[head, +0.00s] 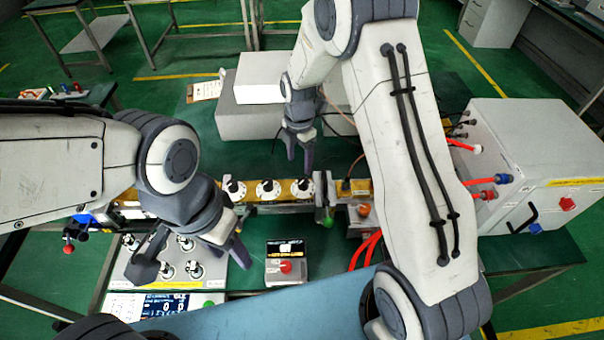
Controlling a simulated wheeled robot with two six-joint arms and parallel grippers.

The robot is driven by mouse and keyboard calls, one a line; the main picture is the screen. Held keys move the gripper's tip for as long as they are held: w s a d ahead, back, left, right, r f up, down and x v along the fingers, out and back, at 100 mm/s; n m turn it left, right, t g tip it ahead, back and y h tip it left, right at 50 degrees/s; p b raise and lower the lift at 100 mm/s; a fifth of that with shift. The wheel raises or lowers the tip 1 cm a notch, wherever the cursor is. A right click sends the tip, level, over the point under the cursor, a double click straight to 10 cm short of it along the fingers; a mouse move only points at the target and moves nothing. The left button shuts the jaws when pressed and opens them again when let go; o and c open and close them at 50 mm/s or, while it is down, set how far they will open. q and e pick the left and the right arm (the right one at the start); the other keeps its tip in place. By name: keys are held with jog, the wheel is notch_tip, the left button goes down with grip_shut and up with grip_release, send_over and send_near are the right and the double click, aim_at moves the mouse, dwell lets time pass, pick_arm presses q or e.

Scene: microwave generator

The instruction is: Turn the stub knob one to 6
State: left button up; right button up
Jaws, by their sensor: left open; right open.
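A light panel (208,283) at the lower left carries several small knobs with dark tops, among them a front knob (166,270), one beside it (195,270) and one behind (186,243). I cannot tell which is stub knob one, and no dial numbers are readable. My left gripper (194,256) is open above this panel, its fingers spread to either side of the knobs and partly hiding them. I see no contact. My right gripper (300,164) is open and empty, pointing down behind the row of round white dials (268,190) on the yellow rail.
A small box with a screen and red button (286,267) stands right of the panel. A lit display (165,305) lies in front. A white cabinet (540,160) with red and blue connectors stands at right. Grey and white boxes (247,122) sit behind the rail.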

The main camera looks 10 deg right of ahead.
aim_at(303, 181)
jog(key=shift+w+d+f+n, duration=0.5)
jog(key=shift+d+f, duration=0.2)
jog(key=shift+f, duration=0.1)
notch_tip(303, 181, down, 9)
jog(key=p, duration=0.3)
jog(key=shift+p, duration=0.35)
jog(key=shift+f, duration=0.65)
grip_shut()
